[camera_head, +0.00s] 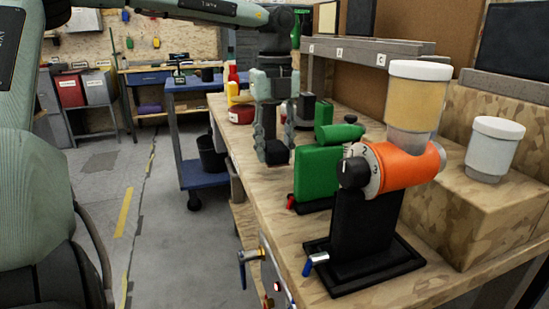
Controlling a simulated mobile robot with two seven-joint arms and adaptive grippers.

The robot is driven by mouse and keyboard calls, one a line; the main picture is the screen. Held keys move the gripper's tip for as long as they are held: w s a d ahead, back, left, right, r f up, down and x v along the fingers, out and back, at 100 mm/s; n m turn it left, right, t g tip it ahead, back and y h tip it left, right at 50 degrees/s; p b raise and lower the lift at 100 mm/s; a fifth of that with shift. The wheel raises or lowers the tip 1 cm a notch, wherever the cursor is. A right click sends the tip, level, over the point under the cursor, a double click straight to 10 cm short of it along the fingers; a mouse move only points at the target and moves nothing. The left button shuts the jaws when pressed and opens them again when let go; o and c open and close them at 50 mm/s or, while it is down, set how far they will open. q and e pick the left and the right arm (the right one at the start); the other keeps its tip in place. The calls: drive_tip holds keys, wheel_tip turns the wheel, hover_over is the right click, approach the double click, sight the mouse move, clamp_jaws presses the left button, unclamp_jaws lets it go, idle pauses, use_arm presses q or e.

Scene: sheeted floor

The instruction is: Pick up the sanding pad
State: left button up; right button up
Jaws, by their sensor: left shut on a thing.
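My left gripper (272,135) points down over the wooden workbench (228,145), left of the green machine. It is shut on a small dark block at its fingertips, which I take to be the sanding pad (277,153). The fingers hide part of the pad, and I cannot tell whether it touches the bench top. My right gripper is not in view.
Close on the right stand a green machine (317,172) and an orange machine with a hopper (405,165) on a black stand. A white-lidded jar (493,150) sits on a wooden block (480,215). Red and yellow bottles (238,100) stand behind the gripper. A blue cart (205,178) is left of the bench.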

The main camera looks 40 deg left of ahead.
use_arm(q)
drive_tip(key=s+a+r, duration=0.3)
drive_tip(key=a+r, duration=0.5)
drive_tip(key=a, duration=0.3)
drive_tip(key=shift+s, duration=0.25)
